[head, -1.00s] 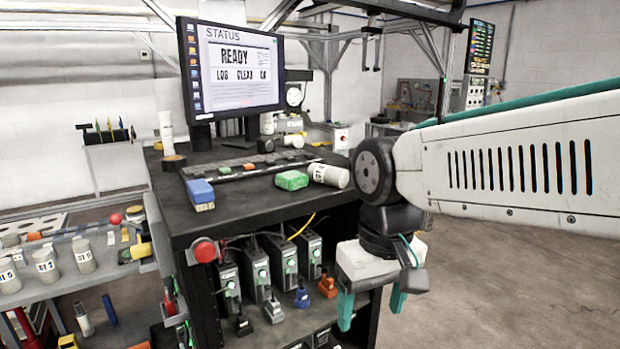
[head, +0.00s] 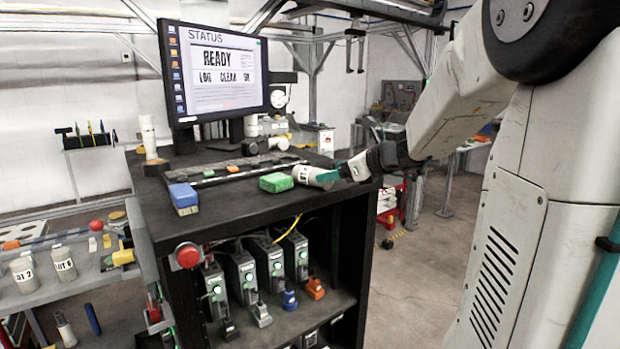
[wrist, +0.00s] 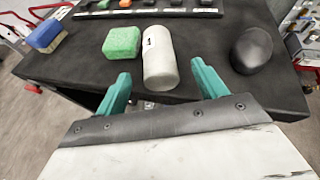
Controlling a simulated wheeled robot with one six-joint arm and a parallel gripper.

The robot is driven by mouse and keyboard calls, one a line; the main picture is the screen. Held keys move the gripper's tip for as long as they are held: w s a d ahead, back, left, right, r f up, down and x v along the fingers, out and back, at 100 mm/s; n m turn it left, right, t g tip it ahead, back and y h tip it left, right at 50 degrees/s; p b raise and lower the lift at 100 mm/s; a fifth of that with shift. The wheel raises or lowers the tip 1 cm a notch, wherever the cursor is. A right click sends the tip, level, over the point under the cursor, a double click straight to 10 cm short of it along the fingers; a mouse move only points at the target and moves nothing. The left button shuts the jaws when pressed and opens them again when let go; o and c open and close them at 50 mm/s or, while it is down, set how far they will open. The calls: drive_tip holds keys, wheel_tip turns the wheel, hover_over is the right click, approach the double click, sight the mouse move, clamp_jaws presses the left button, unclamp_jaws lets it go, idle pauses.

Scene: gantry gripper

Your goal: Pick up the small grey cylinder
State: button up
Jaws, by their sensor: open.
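The small grey cylinder (wrist: 160,64) lies on its side on the black desktop, close to its edge. In the head view the cylinder (head: 314,176) shows a dark label at its left end, and its right end is close to my fingers. My gripper (head: 341,173) reaches in from the right at about desktop height. In the wrist view my gripper (wrist: 161,84) has two teal fingers apart, with the near end of the cylinder in the gap between their tips. I cannot tell whether either finger touches it.
A green block (wrist: 122,42) lies just left of the cylinder, and a blue sponge-like block (wrist: 46,36) further left. A dark rounded object (wrist: 252,50) stands to the right. A red button (head: 188,255) sits on the desk's front.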

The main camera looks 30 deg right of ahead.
sight(313, 177)
drive_tip(key=x, duration=0.6)
drive_tip(key=shift+a+f, duration=0.1)
drive_tip(key=shift+f, duration=0.05)
drive_tip(key=c, duration=1.3)
drive_tip(key=shift+c, duration=1.1)
drive_tip(key=shift+r, duration=0.2)
